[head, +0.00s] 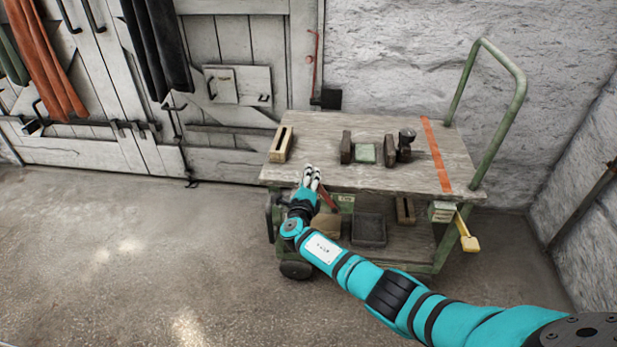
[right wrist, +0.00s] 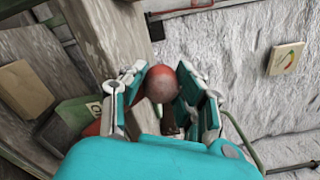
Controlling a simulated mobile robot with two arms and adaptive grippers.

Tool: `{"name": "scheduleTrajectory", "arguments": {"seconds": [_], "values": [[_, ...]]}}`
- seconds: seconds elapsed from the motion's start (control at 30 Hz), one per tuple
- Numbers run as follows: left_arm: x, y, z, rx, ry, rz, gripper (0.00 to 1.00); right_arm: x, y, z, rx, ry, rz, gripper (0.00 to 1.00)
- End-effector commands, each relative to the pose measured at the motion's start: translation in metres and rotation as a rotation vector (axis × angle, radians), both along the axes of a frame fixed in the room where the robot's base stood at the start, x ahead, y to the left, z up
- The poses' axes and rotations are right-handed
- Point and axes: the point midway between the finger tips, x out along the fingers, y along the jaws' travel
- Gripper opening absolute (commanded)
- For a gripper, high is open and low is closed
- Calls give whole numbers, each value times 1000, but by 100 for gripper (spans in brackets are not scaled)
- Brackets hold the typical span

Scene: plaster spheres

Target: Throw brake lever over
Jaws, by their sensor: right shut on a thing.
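My right gripper (head: 312,178) is at the front left edge of the cart. In the right wrist view its fingers (right wrist: 160,88) are closed around a reddish-brown round knob (right wrist: 163,82). In the head view a short red lever (head: 327,197) slants beside the gripper, below the cart's top; its upper end is hidden by the fingers. This appears to be the brake lever. My left gripper is not in view.
The wooden cart top (head: 300,150) carries a slotted wooden block (head: 281,145), dark blocks around a green one (head: 365,153), and an orange strip (head: 436,155). A yellow handle (head: 466,233) hangs at right. The floor at left is clear.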

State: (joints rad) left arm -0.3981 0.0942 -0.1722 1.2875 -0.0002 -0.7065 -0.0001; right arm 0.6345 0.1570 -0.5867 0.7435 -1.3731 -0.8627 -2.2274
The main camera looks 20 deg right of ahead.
Motion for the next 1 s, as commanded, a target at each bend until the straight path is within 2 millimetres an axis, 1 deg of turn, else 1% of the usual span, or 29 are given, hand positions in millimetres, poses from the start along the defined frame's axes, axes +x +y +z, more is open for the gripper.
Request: {"name": "scheduleTrajectory", "arguments": {"seconds": [0.07,0.1,0.23,0.27,0.43,0.53,0.67,0.87,1.0], "values": [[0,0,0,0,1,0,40,-1,-2,-2,-5,5,-3,0],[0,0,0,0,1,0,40,-1,-2,-2,-5,5,-3,35],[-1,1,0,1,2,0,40,-1,-1,-2,-3,4,-3,52],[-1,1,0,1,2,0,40,-1,-1,-2,-2,4,-1,55],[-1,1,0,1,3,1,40,-1,-1,-1,-1,2,0,55],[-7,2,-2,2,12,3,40,-1,0,-1,0,2,0,55],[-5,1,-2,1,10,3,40,-7,4,-2,0,2,1,55],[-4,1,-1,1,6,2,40,-29,17,-2,3,2,1,55],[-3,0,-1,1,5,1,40,-53,31,-3,2,3,1,55]]}}
